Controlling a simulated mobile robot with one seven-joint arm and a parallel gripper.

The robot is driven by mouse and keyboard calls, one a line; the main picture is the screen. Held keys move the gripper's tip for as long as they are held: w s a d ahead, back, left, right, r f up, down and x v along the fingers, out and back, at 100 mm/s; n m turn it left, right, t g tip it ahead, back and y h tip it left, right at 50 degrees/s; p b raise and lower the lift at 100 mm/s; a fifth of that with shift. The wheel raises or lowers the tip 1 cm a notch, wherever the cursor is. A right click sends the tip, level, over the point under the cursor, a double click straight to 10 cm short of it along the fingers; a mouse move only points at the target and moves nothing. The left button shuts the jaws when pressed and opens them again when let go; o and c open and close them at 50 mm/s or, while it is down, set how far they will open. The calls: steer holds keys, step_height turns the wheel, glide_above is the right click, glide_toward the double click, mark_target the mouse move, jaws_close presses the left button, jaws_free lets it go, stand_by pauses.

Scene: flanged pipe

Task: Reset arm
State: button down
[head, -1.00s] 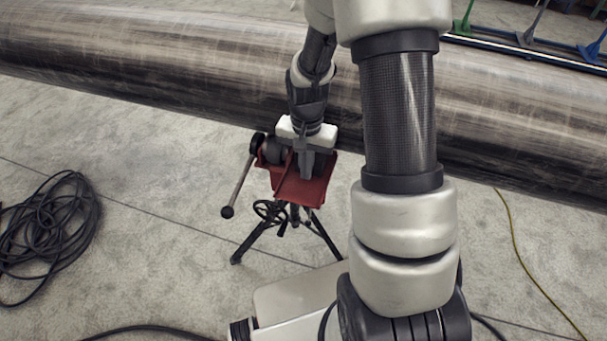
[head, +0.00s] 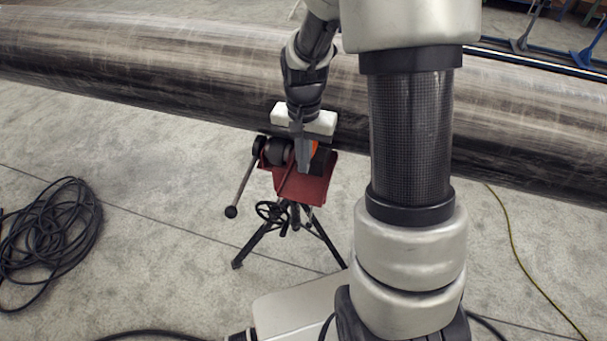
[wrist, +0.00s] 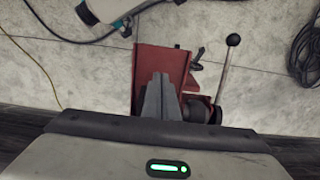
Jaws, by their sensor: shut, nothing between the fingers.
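My gripper (head: 304,166) points down over the red tripod-mounted tool stand in the head view, and its fingers are shut with nothing visible between them. In the wrist view my gripper (wrist: 160,80) shows as two grey fingers pressed together, in front of the stand's red body. I cannot tell how much height lies between the fingertips and the stand.
The red stand (head: 310,190) has a lever with a black knob (head: 232,211) and black tripod legs. A large dark pipe (head: 150,65) runs behind it. A coiled black cable (head: 50,230) and a yellow cable (head: 515,240) lie on the concrete floor.

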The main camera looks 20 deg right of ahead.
steer(key=s+a+r+n+t+p, duration=0.1)
steer(key=s+r, duration=0.2)
steer(key=r, duration=0.6)
steer(key=s+a+r+n+t+p, duration=0.1)
steer(key=s+r+n+p, duration=0.1)
steer(key=r, duration=0.6)
steer(key=s+a+r+n+t+p, duration=0.1)
steer(key=s+r+n+t+p, duration=0.1)
steer(key=s+r, duration=0.8)
steer(key=shift+s+a+r+n+t, duration=0.15)
steer(key=shift+s+a+n+t, duration=0.2)
steer(key=shift+s+n+t, duration=0.65)
steer(key=shift+w, duration=0.15)
